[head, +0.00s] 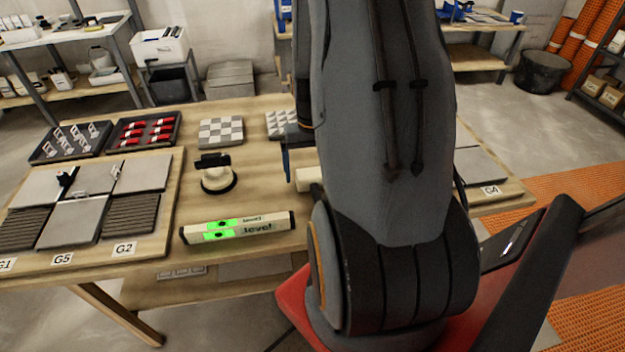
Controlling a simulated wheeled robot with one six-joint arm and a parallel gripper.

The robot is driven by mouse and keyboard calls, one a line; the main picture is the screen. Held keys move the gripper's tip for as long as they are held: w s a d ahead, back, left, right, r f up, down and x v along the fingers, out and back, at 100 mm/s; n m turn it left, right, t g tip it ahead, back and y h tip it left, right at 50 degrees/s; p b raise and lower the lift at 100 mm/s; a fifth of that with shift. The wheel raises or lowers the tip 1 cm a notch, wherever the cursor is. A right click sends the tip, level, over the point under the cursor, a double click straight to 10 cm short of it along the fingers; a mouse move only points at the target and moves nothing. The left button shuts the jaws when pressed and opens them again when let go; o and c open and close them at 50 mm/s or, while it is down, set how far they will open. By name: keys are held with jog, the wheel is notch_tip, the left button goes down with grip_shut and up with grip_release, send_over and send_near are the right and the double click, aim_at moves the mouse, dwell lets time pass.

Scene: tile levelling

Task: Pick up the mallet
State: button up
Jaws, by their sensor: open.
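A cream, rounded block (309,178), which looks like the mallet's head, lies on the wooden table. Its right part and any handle are hidden behind my arm. My gripper (289,164) shows only in part at the left edge of my arm, as a thin blue finger pointing down. The finger is just left of the cream block in the picture. I cannot tell whether they touch. Nothing shows held in the gripper.
A level (238,228) lies at the table's front edge, with a suction cup (217,175) behind it. Grey tiles (72,222) lie on a board at left. Trays of clips (72,142) and red wedges (145,131) stand behind. Patterned tiles (221,131) lie farther back.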

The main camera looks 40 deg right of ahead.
aim_at(312, 174)
jog(key=shift+d+f+p, duration=0.15)
jog(key=shift+f+p, duration=0.25)
jog(key=shift+f, duration=1.4)
jog(key=c, duration=1.6)
jog(key=shift+c, duration=0.2)
jog(key=shift+r, duration=0.2)
